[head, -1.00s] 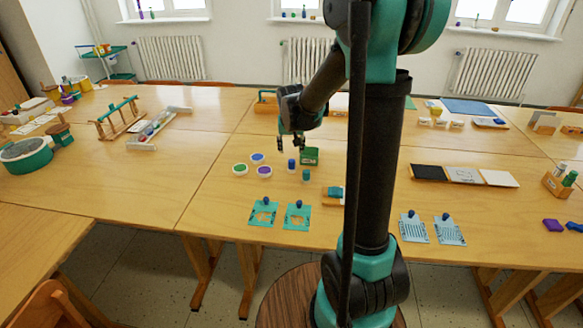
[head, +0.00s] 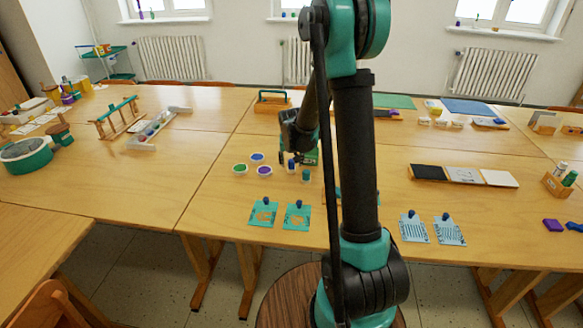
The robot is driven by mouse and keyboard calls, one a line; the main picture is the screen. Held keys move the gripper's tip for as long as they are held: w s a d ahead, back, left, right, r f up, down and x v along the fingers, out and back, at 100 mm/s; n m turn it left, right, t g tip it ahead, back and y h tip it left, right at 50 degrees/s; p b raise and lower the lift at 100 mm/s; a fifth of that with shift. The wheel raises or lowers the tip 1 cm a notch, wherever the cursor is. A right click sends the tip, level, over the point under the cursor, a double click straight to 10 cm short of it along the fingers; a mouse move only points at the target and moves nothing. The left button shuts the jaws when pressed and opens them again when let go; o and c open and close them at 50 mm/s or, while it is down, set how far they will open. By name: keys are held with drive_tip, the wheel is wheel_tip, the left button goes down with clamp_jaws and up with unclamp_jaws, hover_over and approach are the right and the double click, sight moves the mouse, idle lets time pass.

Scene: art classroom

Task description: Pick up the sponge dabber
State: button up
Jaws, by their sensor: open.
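Two small upright cylinders stand on the table, a blue one (head: 291,166) and a teal-green one (head: 306,175); they look like dabbers, but I cannot tell for sure which thing is the sponge dabber. My gripper (head: 299,158) is open, pointing down, low over the table just behind and above these cylinders. It partly overlaps a green box (head: 312,157) in the picture. I cannot tell whether a finger touches anything. A teal block with a pale base is almost wholly hidden behind my arm.
Paint cups in green (head: 240,169), blue (head: 257,157) and purple (head: 264,171) sit to the left. Two teal stencil cards (head: 263,215) with blue knobs lie nearer the front edge. A black, grey and white tray row (head: 463,175) lies to the right. Bare table lies left of the cups.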

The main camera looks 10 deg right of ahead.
sight(291, 160)
drive_tip(key=shift+w+f, duration=0.1)
drive_tip(key=shift+f, duration=0.15)
drive_tip(key=shift+c, duration=0.3)
drive_tip(key=c, duration=0.9)
wheel_tip(291, 160, up, 20)
drive_tip(key=shift+r, duration=0.1)
clamp_jaws()
